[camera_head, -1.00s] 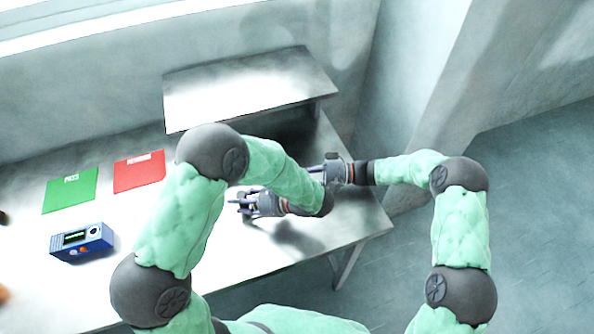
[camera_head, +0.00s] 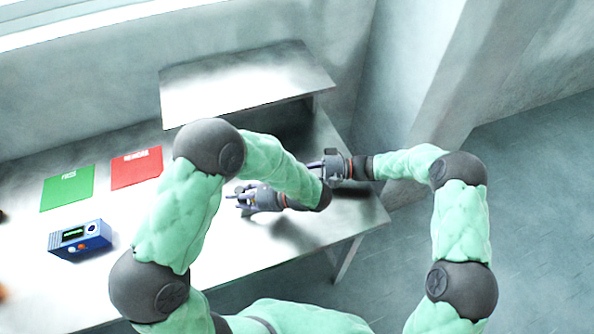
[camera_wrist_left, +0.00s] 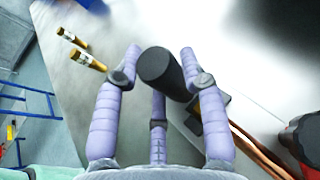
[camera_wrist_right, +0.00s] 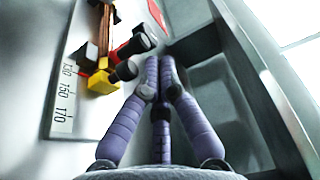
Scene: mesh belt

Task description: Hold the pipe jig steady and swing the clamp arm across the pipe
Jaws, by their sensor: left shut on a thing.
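My left gripper (camera_head: 236,197) is over the bench; in the left wrist view its fingers (camera_wrist_left: 158,60) are shut on a black cylindrical handle (camera_wrist_left: 160,70), which I take to be the jig's. The copper pipe (camera_wrist_left: 257,150) runs at the lower right there. My right gripper (camera_head: 314,168) is partly behind my left arm. In the right wrist view its fingertips (camera_wrist_right: 160,66) are together with nothing seen between them, beside a black knob (camera_wrist_right: 127,70). The pipe (camera_wrist_right: 104,30) shows there with a yellow block (camera_wrist_right: 101,82) and a red-and-black part (camera_wrist_right: 130,46). The head view hides the jig.
A raised shelf (camera_head: 245,82) stands at the back of the bench. A green sheet (camera_head: 68,187), a red sheet (camera_head: 136,167) and a blue meter (camera_head: 80,240) lie left. Two brass cylinders (camera_wrist_left: 82,50) and a numbered scale (camera_wrist_right: 63,100) show in the wrist views.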

